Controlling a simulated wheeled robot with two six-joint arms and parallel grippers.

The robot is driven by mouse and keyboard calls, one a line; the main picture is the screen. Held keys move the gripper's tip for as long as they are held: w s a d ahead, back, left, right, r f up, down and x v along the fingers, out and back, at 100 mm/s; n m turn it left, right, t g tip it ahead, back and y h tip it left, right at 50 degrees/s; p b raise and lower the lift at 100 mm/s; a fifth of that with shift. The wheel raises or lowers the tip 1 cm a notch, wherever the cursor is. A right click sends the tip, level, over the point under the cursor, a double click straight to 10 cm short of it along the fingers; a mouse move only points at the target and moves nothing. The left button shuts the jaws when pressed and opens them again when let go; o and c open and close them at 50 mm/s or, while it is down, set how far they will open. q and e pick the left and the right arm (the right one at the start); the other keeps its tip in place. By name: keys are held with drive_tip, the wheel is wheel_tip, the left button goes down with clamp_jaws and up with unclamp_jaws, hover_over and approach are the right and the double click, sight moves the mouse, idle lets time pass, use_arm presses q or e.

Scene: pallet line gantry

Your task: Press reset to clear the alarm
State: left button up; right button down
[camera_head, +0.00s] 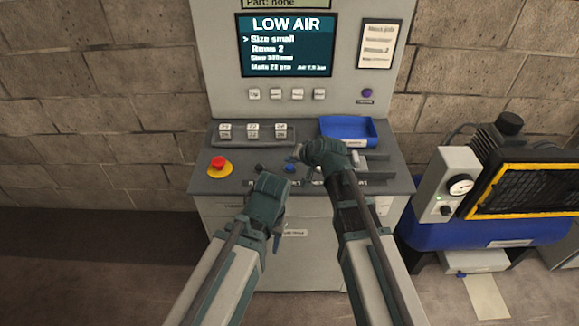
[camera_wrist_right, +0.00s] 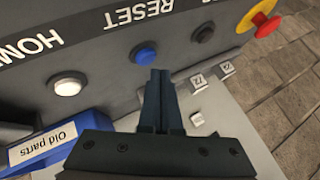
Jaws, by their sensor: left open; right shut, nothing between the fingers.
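The console screen (camera_head: 287,45) reads LOW AIR in the head view. A blue button (camera_head: 290,168) sits on the console's sloped front, and in the right wrist view the blue button (camera_wrist_right: 145,55) is beside the RESET label (camera_wrist_right: 140,13). My right gripper (camera_head: 297,153) is shut and empty above the panel. In the wrist view its fingertips (camera_wrist_right: 160,76) lie close to the blue button; I cannot tell whether they touch. My left gripper (camera_head: 279,226) is open and empty, low in front of the console.
A black button (camera_wrist_right: 203,32) and a white button (camera_wrist_right: 68,85) flank the blue one. A red emergency stop (camera_head: 219,163) is at the left. A blue tray (camera_head: 348,127) lies behind my right gripper.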

sight(291, 169)
drive_tip(key=shift+f, duration=0.15)
drive_tip(key=shift+f+b, duration=0.25)
drive_tip(key=shift+b, duration=0.1)
drive_tip(key=shift+f+b, duration=0.45)
idle(0.5)
drive_tip(key=shift+r, duration=0.15)
drive_tip(key=shift+r+p, duration=0.75)
drive_tip(key=shift+p, duration=0.1)
wheel_tip(291, 169, up, 5)
drive_tip(key=p, duration=0.5)
idle(0.3)
